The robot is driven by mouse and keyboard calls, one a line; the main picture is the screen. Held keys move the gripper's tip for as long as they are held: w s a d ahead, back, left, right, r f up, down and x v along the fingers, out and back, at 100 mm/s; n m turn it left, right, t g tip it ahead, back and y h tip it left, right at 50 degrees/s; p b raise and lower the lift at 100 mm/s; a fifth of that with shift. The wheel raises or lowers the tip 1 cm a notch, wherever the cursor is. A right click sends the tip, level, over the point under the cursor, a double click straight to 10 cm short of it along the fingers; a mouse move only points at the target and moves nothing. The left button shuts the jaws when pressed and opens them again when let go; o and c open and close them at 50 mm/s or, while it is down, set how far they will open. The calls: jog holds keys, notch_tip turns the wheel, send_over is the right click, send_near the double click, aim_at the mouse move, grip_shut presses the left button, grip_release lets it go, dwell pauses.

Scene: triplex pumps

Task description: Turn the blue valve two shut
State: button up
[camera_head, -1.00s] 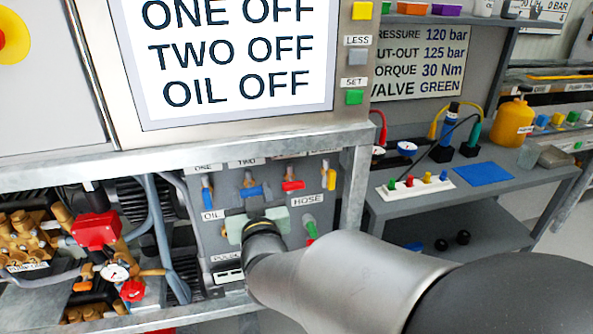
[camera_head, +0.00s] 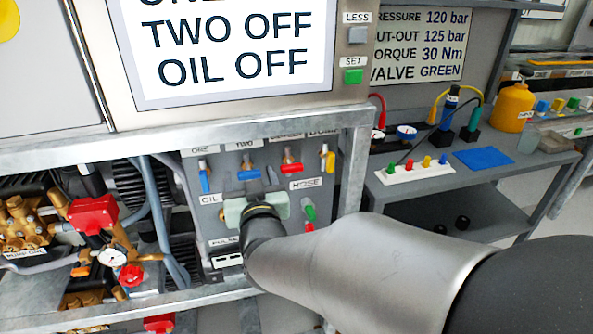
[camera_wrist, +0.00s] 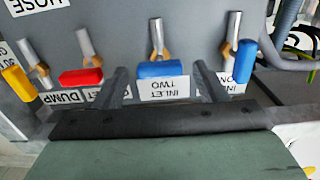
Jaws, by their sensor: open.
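The blue valve two handle (camera_head: 249,174) lies crosswise on the grey panel, under the label TWO. In the wrist view, which looks upside down, the same blue handle (camera_wrist: 160,69) sits above a label reading INLET TWO, below its metal stem. My gripper (camera_head: 257,184) is at the panel, its pale green body just below the handle. In the wrist view the two dark fingers of my gripper (camera_wrist: 161,72) are apart, one on each side of the blue handle, with gaps showing. Nothing is held. Exact depth to the handle cannot be told.
Another blue handle (camera_head: 205,181), under ONE, hangs lengthwise to the left. A red handle (camera_head: 291,168) and a yellow handle (camera_head: 330,161) are to the right. A green handle (camera_head: 309,209) is below, by HOSE. A metal frame post (camera_head: 351,180) stands right of the panel.

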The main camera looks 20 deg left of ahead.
jog(key=b+v, duration=0.5)
jog(key=v, duration=1.2)
jog(key=shift+w, duration=0.1)
jog(key=w+d+r+m+g+h+p, duration=0.2)
jog(key=w+d+g+h+p, duration=0.5)
jog(key=d+p, duration=0.7)
jog(key=s+d+r+m+g+h+p, duration=0.1)
jog(key=s+d+m+g+h+p, duration=0.1)
jog(key=d, duration=0.7)
jog(key=s+d+r+m+g+h+p, duration=0.1)
jog(key=s+d+m+g+p, duration=0.2)
jog(key=d+p, duration=0.4)
jog(key=s+d+g, duration=0.1)
jog(key=s+d, duration=0.1)
jog(key=d, duration=0.1)
jog(key=shift+s+d+r+g+h, duration=0.25)
jog(key=shift+s+r+g+h, duration=0.05)
jog(key=shift+r+g+h, duration=0.1)
